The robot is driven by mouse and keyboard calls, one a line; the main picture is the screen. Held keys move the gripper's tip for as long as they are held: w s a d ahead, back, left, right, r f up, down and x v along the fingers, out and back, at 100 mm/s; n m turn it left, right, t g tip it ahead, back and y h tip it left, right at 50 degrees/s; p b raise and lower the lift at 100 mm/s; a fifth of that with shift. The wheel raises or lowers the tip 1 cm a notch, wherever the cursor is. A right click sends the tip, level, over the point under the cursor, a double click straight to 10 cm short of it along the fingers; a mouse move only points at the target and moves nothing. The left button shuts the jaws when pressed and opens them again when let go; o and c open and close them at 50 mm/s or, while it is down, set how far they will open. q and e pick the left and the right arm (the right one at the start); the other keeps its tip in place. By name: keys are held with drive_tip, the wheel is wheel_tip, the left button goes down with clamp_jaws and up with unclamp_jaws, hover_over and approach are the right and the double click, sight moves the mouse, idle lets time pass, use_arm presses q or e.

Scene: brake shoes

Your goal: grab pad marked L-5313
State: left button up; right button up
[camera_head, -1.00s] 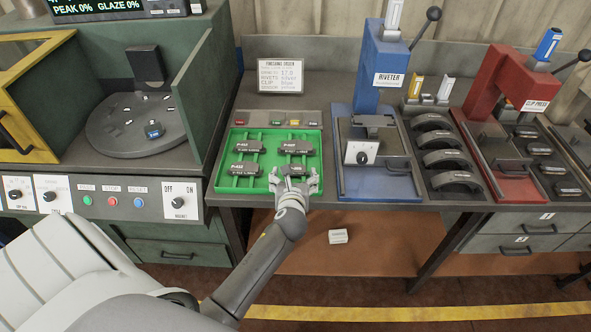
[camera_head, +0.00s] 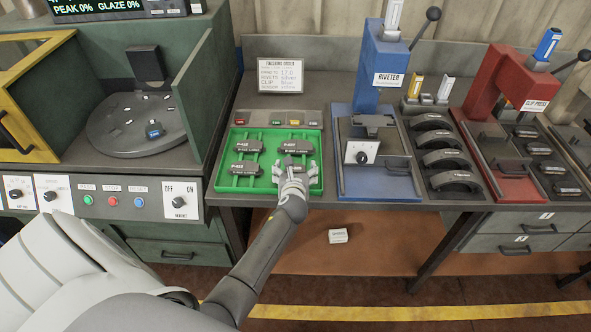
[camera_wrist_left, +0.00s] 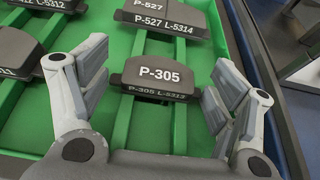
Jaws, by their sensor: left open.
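The pad marked P-305 L-5313 (camera_wrist_left: 159,80) is dark grey and lies in the green tray (camera_head: 216,183). In the left wrist view it sits between the spread fingers of my left gripper (camera_wrist_left: 155,105), just ahead of them. The fingers are open, one on each side, and do not appear to grip it. In the head view my left gripper (camera_head: 291,172) is over the tray's front right part and partly hides the pad. My right gripper is not in view.
A pad marked P-527 L-5314 (camera_wrist_left: 160,22) lies just behind, and a pad marked L-5312 (camera_wrist_left: 50,4) to the left. The blue riveter (camera_head: 372,190) stands right of the tray. A turntable (camera_head: 125,135) is at the left.

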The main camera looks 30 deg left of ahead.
use_arm(q)
drive_tip(key=c, duration=1.1)
drive_tip(key=shift+o, duration=0.2)
drive_tip(key=shift+r, duration=0.1)
